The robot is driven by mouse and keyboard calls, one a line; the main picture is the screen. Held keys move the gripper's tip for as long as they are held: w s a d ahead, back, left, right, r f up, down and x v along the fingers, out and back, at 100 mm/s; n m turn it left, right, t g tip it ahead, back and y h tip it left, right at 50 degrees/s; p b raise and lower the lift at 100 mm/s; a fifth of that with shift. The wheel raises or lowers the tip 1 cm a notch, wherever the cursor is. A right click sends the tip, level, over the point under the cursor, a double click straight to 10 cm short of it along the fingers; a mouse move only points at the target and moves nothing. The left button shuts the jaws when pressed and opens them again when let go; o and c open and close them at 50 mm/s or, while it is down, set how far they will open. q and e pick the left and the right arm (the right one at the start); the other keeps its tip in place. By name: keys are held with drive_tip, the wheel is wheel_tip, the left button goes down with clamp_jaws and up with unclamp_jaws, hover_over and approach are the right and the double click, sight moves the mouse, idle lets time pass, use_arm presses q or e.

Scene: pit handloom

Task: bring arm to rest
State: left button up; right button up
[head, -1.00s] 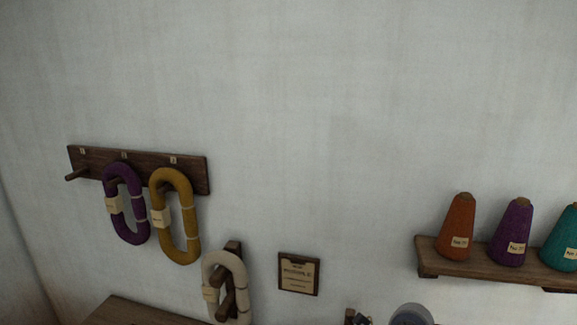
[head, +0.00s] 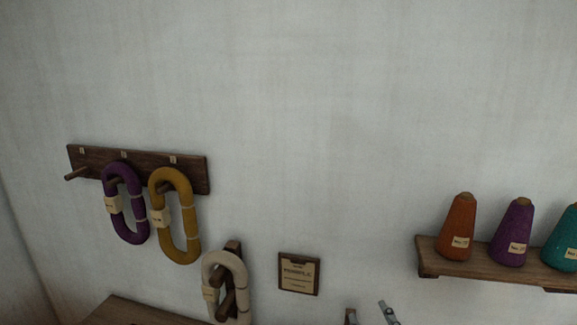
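A small grey metal part (head: 388,312) pokes up at the bottom edge, right of the middle; it looks like a piece of my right gripper. Most of it is cut off below the picture, so I cannot tell whether it is open or shut. My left gripper is out of view. On the wall rack (head: 195,172) hang a purple skein (head: 111,187) and a mustard-yellow skein (head: 189,212); its leftmost peg (head: 76,174) is bare. A cream skein (head: 241,275) hangs on a separate wooden holder below.
A wooden shelf (head: 480,268) at the right carries an orange cone (head: 457,220), a purple cone (head: 515,225) and a teal cone (head: 565,235). A small framed plaque (head: 299,273) is on the wall. A brown wooden surface (head: 130,310) shows bottom left. The upper wall is bare.

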drive_tip(key=s+d+f+m+g+h, duration=0.1)
drive_tip(key=s+d+f+m+g, duration=0.1)
drive_tip(key=s+f+g, duration=0.4)
drive_tip(key=s+d+f+m+g+h, duration=0.1)
drive_tip(key=s+d+f, duration=0.25)
drive_tip(key=f, duration=0.35)
drive_tip(key=s+a+f+g+y, duration=0.1)
drive_tip(key=s+f+g, duration=0.3)
drive_tip(key=s, duration=0.4)
drive_tip(key=s+a+f+g, duration=0.1)
drive_tip(key=s+f+g, duration=0.2)
drive_tip(key=s+f, duration=0.35)
drive_tip(key=s+f+g+b, duration=0.2)
drive_tip(key=f+b, duration=1)
drive_tip(key=f, duration=2.4)
drive_tip(key=s+d+f+b, duration=0.1)
drive_tip(key=s+f+b, duration=0.4)
drive_tip(key=s+f, duration=0.4)
drive_tip(key=s+d+f+b, duration=0.2)
drive_tip(key=s+f+b, duration=0.3)
drive_tip(key=f, duration=1.1)
drive_tip(key=s, duration=0.3)
drive_tip(key=shift+s+d+f, duration=0.25)
drive_tip(key=shift+s+f, duration=0.05)
drive_tip(key=shift+s, duration=0.1)
